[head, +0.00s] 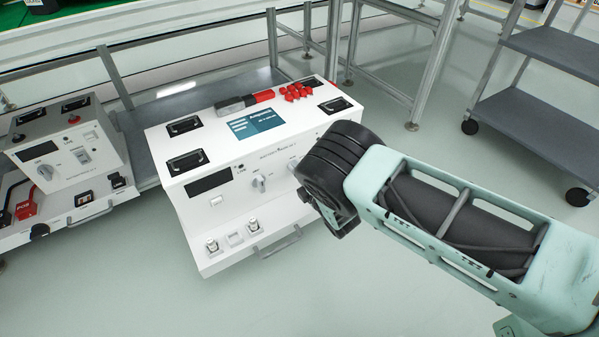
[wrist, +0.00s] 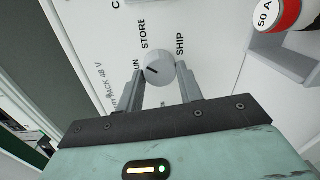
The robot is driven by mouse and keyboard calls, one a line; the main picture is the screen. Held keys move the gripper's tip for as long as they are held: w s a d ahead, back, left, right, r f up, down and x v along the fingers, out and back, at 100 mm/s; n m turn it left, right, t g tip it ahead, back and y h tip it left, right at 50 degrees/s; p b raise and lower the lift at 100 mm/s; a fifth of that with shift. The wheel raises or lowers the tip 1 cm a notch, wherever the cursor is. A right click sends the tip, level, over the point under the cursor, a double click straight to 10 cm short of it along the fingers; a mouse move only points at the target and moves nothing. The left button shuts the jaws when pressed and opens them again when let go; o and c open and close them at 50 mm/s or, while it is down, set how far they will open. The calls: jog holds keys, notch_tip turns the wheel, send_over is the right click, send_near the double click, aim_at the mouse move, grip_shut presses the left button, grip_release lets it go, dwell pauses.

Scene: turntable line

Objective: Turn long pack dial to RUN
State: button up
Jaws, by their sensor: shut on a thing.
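The long white pack (head: 215,147) stands low in the middle of the head view, its front panel facing me. In the wrist view its round grey dial (wrist: 160,66) has a dark pointer mark on its left side. STORE is printed above the dial and SHIP to its upper right. Lettering ending in UN sits close at its left, partly covered. My gripper (wrist: 162,83) is shut on the dial, one finger on either side. In the head view my arm covers the right part of the panel, so the grip is hidden there.
A grey-and-white unit (head: 62,140) stands to the left. Red parts (head: 293,91) lie on top of the pack. A red 50 A part (wrist: 283,14) is at the wrist view's upper right. A grey shelf cart (head: 535,125) stands at the right. The floor in front is clear.

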jog(key=shift+f+n+t+b, duration=0.15)
jog(key=shift+n+b, duration=0.25)
jog(key=shift+n, duration=1.25)
jog(key=shift+f+n+t+b, duration=0.15)
jog(key=shift+n+b, duration=0.25)
jog(key=shift+n, duration=1.25)
jog(key=shift+d+r+h, duration=0.1)
jog(key=shift+h, duration=0.3)
jog(key=o, duration=1)
jog(key=f+p+v, duration=0.1)
jog(key=p+v, duration=0.5)
jog(key=v, duration=1.1)
jog(key=shift+r, duration=0.4)
jog(key=shift+s+d, duration=0.1)
jog(key=shift+d, duration=0.05)
